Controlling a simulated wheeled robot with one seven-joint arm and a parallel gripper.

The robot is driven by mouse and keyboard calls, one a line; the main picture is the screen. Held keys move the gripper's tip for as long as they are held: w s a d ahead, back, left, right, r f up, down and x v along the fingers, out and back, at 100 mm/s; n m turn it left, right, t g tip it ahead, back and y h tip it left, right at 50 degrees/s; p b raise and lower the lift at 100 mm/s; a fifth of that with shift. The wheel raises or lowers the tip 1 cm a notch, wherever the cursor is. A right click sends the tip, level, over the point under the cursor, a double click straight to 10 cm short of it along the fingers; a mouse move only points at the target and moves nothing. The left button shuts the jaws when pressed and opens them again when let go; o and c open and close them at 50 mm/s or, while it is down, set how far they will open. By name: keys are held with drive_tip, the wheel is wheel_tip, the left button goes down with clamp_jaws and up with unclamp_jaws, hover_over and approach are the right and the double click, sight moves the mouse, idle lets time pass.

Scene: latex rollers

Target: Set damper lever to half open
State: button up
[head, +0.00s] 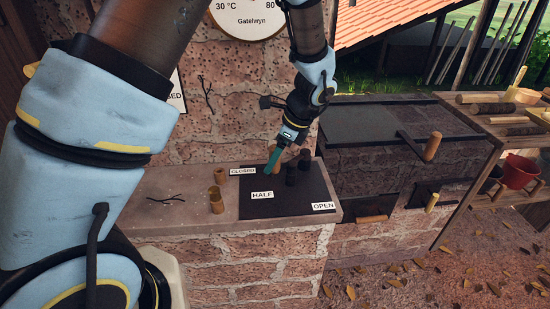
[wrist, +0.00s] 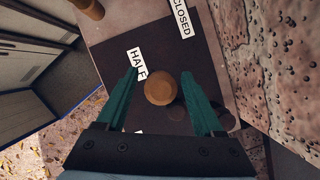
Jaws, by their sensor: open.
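The dark damper plate (head: 285,205) lies on the brick ledge with white labels CLOSED (head: 243,171), HALF (head: 262,196) and OPEN (head: 323,206). A round wooden knob, seemingly the damper lever's grip, shows in the wrist view (wrist: 161,89) between the two teal fingers of my gripper (wrist: 159,76). The fingers are open, with a gap on each side of the knob. HALF (wrist: 137,63) is up-left of the knob and CLOSED (wrist: 181,18) up-right. In the head view my gripper (head: 271,170) points down over the plate and hides part of the lever.
Wooden pegs (head: 216,201) stand on the ledge left of the plate. Dark cylindrical shapes (head: 291,175) stand on the plate close by my gripper. The brick wall (head: 235,110) rises behind. A dark-topped stove (head: 385,125) with wooden handles and a shelf (head: 500,125) are at right.

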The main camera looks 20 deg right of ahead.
drive_tip(key=b+v, duration=0.2)
drive_tip(key=v, duration=0.8)
drive_tip(key=shift+r, duration=0.35)
drive_tip(key=a+f+n+g+h, duration=0.1)
drive_tip(key=a+n+h, duration=0.2)
drive_tip(key=a+n, duration=2.2)
drive_tip(key=a, duration=0.8)
drive_tip(key=shift+w+a+f+n+h, duration=0.3)
drive_tip(key=shift+w+a+f+h, duration=0.05)
drive_tip(key=shift+w+a+h, duration=0.05)
